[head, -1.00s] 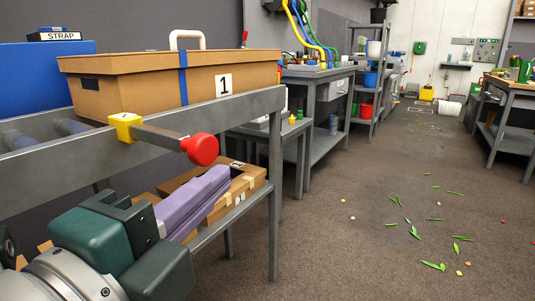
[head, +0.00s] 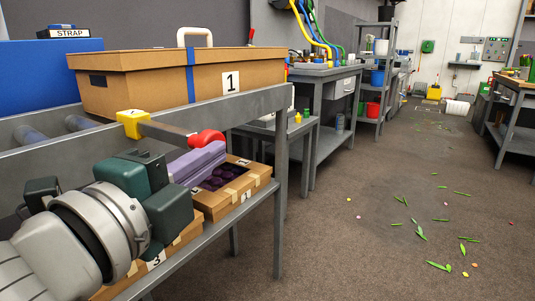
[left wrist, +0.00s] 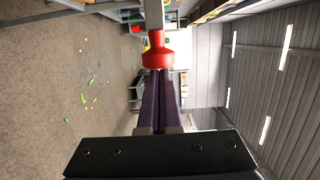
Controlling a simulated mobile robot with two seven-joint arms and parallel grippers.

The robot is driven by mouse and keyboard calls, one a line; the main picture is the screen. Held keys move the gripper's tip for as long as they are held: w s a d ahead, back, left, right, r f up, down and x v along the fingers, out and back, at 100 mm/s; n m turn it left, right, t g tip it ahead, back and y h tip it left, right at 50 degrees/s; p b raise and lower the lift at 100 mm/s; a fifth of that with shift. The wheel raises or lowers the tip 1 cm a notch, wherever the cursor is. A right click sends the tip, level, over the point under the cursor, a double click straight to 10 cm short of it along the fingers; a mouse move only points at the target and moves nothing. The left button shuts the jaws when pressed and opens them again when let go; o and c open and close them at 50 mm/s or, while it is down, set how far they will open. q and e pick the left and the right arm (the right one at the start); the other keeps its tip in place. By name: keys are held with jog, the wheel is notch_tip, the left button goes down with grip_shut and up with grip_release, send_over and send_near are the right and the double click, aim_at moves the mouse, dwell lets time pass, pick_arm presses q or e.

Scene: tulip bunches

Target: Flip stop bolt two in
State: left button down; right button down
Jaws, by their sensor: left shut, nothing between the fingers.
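The stop bolt is a grey bar (head: 163,133) running out from a yellow block (head: 132,122) on the rack's side rail to a red knob (head: 208,136). The block carries a small dark mark. My left gripper (head: 221,151) has purple fingers, shut and empty, just in front of the knob and covering its lower part. In the left wrist view the red knob (left wrist: 158,55) lies straight beyond the fingertips (left wrist: 160,76). I cannot tell whether they touch it. The bar sticks out past the rail. My right gripper is not in view.
A cardboard box (head: 145,88) labelled 1 stands on the rack's upper level, behind the bolt. Open cartons (head: 249,181) sit on the lower shelf below my gripper. The rack's grey rail (head: 257,106) runs close by. The floor (head: 350,255) to the right is open, with scattered leaves.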

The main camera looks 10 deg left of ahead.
aim_at(164, 136)
pick_arm(q)
jog(key=w+a, duration=0.1)
jog(key=a, duration=0.2)
jog(key=w+a, duration=0.1)
jog(key=a, duration=0.2)
jog(key=w+a+p, duration=0.1)
jog(key=a, duration=0.2)
jog(key=shift+w+a, duration=0.35)
jog(key=shift+a, duration=0.25)
jog(key=shift+d, duration=0.1)
